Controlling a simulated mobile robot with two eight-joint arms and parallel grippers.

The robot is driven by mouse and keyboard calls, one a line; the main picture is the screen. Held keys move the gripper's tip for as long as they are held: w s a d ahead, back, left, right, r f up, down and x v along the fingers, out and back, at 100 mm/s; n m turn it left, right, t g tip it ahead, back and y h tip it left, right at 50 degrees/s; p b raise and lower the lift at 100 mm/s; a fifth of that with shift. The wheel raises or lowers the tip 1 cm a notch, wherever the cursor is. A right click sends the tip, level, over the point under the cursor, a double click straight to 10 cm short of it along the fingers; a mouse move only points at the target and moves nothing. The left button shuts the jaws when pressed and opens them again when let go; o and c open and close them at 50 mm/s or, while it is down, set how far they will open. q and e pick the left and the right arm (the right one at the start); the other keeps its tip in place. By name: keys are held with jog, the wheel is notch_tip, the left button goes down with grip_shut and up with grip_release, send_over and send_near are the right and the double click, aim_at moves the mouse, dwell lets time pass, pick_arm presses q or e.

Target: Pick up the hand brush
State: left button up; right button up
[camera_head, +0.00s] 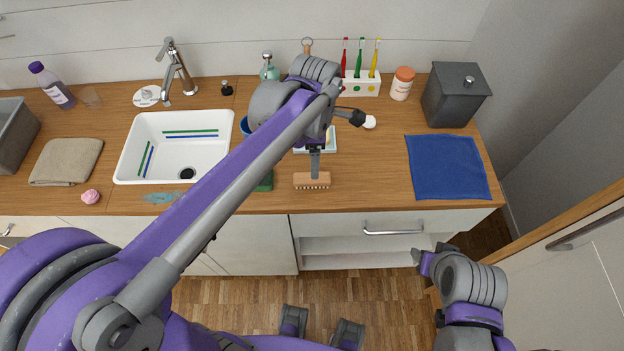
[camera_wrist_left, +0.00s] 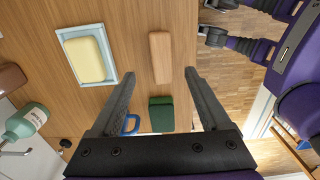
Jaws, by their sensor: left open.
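The hand brush (camera_head: 312,180) has a light wooden back and pale bristles. It lies near the front edge of the wooden counter, left of the blue cloth. In the left wrist view its wooden back (camera_wrist_left: 160,57) shows between and just beyond the finger ends. My left gripper (camera_head: 315,160) is above the counter at the brush, seen edge-on in the head view. In the left wrist view its fingers (camera_wrist_left: 160,73) are wide apart with nothing held. My right gripper (camera_head: 430,258) is low at the right, in front of the cabinet; its finger opening is unclear.
A soap bar (camera_wrist_left: 88,59) in a pale dish (camera_wrist_left: 116,62) and a green sponge (camera_wrist_left: 161,114) lie near the brush. A blue mug (camera_wrist_left: 130,124) is partly hidden by a finger. The sink (camera_head: 125,165) is left; the blue cloth (camera_head: 447,166) is right.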

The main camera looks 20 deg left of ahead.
aim_at(312, 181)
pick_arm(q)
notch_tip(312, 181, down, 9)
jog(key=shift+s, duration=0.15)
grip_shut()
dwell(0.6)
